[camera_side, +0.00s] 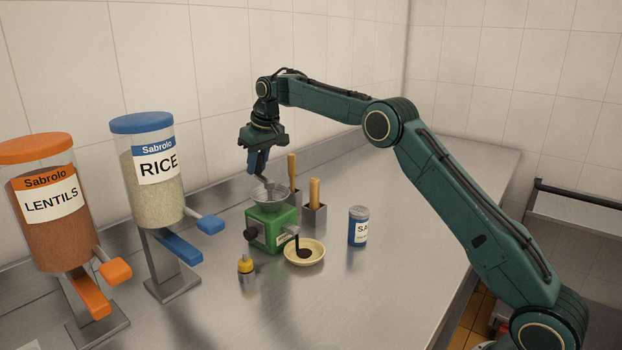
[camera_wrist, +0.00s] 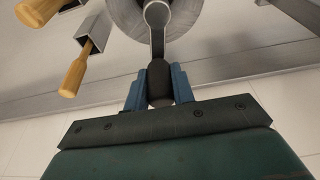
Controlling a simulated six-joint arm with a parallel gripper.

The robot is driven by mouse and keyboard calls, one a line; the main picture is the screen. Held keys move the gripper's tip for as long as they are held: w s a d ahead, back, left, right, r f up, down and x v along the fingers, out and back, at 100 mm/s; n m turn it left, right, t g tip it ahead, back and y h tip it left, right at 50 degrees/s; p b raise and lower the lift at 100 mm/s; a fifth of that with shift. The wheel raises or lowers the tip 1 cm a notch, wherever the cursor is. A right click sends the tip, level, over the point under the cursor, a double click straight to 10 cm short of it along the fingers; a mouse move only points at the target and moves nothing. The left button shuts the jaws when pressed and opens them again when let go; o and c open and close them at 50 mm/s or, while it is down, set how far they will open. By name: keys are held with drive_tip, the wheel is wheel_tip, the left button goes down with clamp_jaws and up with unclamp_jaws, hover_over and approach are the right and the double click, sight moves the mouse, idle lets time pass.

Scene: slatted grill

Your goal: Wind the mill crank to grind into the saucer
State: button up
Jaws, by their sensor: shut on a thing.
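The green mill (camera_side: 262,241) stands upright on the steel counter with a grey metal hopper (camera_side: 269,197) on top and a black knob on its side. My gripper (camera_side: 259,168) is above the hopper, pointing down. In the wrist view my gripper's blue fingers (camera_wrist: 159,88) are closed on the dark crank handle (camera_wrist: 159,75). The grey crank arm (camera_wrist: 157,38) runs from the handle over the hopper.
Two steel holders with wooden-handled tools (camera_side: 314,192) stand close behind the mill. Rice (camera_side: 153,178) and lentil (camera_side: 48,213) dispensers stand left. The counter's right side is clear.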

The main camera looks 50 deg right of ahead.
drive_tip(key=shift+s+d+f, duration=0.1)
drive_tip(key=shift+s+d, duration=0.2)
drive_tip(key=shift+d, duration=0.15)
drive_tip(key=shift+s+d, duration=0.3)
drive_tip(key=shift+d, duration=0.15)
drive_tip(key=shift+s+d, duration=0.35)
drive_tip(key=shift+s, duration=0.05)
idle(0.4)
